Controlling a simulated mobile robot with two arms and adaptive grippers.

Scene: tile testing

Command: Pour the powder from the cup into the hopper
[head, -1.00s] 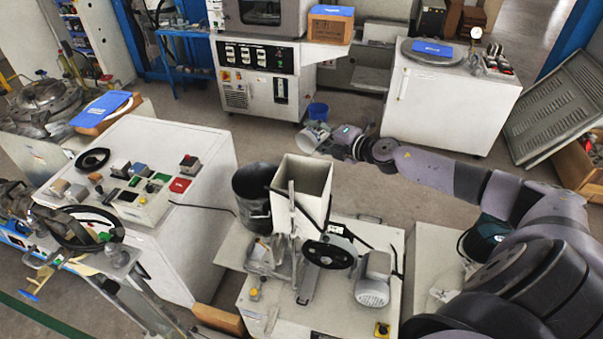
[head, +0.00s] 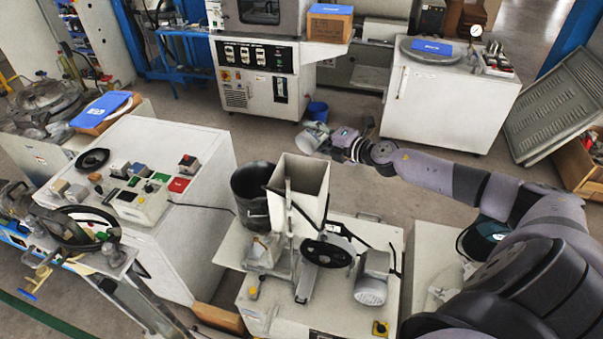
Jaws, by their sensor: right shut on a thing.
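The hopper (head: 306,187) is a cream, square funnel on top of a small machine with a black wheel and a motor, in the middle of the head view. My right gripper (head: 325,139) is shut on a light grey cup (head: 308,138). The cup is tilted, just behind and above the hopper's far rim in the picture. Its contents are not visible, and I see no powder falling. The fingertips are small and partly hidden by the cup. My left gripper is not in view.
A dark bucket (head: 252,192) stands directly left of the hopper. A white control cabinet (head: 196,222) with buttons is further left. A blue bin (head: 318,111) sits on the floor behind. A white machine (head: 462,108) stands at the back right. Open floor lies between them.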

